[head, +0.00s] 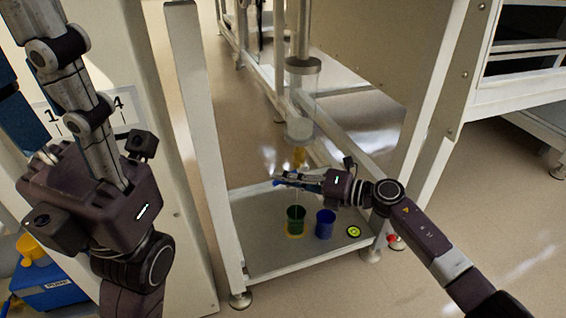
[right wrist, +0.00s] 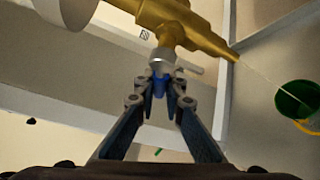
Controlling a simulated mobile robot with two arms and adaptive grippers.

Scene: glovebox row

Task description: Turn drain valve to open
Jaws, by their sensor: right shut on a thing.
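The drain valve is brass (head: 299,157) and hangs under a clear cylinder; it shows large in the right wrist view (right wrist: 180,22). My right gripper (head: 281,178) is shut on the blue end of the valve handle (right wrist: 160,84), just below the brass body. A thin pale stream runs from the spout towards a green cup (head: 295,216), which also shows in the right wrist view (right wrist: 297,101). My left gripper (head: 70,85) is raised at the left, far from the valve; its fingertips are not clear.
A blue cup (head: 326,222) stands beside the green cup on the grey lower shelf (head: 275,258). White frame posts stand on both sides of the shelf. A blue box (head: 52,288) is at the lower left.

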